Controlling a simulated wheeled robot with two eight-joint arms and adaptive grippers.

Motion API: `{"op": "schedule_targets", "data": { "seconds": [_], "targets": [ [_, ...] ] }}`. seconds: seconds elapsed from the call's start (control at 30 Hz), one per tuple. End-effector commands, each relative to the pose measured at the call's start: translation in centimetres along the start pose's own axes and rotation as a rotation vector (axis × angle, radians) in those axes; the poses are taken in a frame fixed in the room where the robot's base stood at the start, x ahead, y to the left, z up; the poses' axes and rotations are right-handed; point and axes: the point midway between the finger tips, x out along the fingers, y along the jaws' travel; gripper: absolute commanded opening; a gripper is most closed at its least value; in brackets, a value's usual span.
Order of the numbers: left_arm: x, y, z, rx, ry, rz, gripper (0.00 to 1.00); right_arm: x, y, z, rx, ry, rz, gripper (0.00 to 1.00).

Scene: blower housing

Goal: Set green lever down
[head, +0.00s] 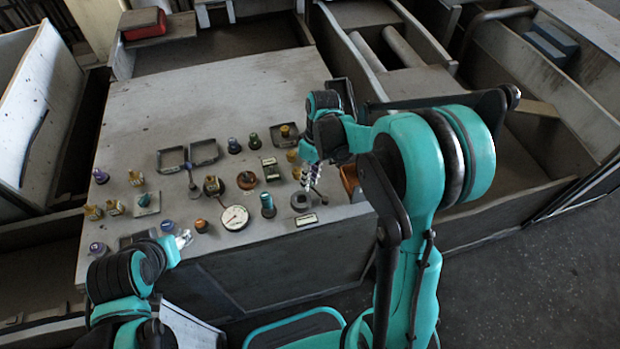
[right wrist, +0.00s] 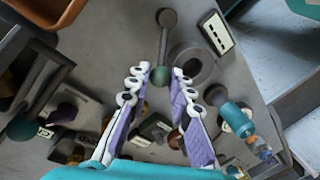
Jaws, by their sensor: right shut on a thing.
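The green lever (right wrist: 163,48) shows in the right wrist view as a grey rod with a rounded grey end and a green knob. My right gripper (right wrist: 160,76) has its fingertips on either side of the green knob and is shut on it. In the head view my right gripper (head: 310,178) is low over the right part of the panel, and the knob is hard to make out there. My left gripper (head: 184,239) is at the panel's front left edge, away from the lever; its fingers are too small to judge.
The panel (head: 220,95) carries several knobs, switches and levers close together. A round white gauge (head: 235,217) and a blue-green knob (head: 267,205) stand left of my right gripper. A grey round part (right wrist: 193,65) is close beside the lever. The panel's back half is bare.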

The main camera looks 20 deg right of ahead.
Motion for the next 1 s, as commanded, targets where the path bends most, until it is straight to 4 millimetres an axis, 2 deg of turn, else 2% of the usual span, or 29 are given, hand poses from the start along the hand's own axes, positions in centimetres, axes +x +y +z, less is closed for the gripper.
{"op": "schedule_targets", "data": {
  "seconds": [0.03, 0.07, 0.13, 0.43, 0.57, 1.0],
  "targets": [
    [0.0, 0.0, 0.0, 0.000, 0.000, 0.000, 0.43, 0.0, -0.1, 0.0, -0.001, -0.001, -0.002, 0.00],
    [0.0, 0.0, 0.0, 0.000, 0.000, 0.000, 0.43, 0.0, -0.1, 0.0, -0.001, -0.001, -0.002, 0.23],
    [0.0, 0.0, 0.0, 0.000, 0.000, 0.000, 0.43, 0.0, -0.1, 0.0, -0.001, -0.001, -0.002, 0.42],
    [0.0, 0.0, 0.0, 0.000, 0.000, 0.000, 0.43, 0.0, 0.0, 0.0, 0.000, 0.000, -0.001, 0.42],
    [0.0, 0.0, 0.0, 0.000, 0.000, 0.000, 0.43, -1.0, 0.0, 0.0, 0.001, 0.000, -0.001, 0.42],
    [0.0, 0.0, 0.0, 0.000, 0.000, 0.000, 0.43, -9.8, 0.0, 0.0, 0.001, 0.000, -0.001, 0.42]
  ]
}}
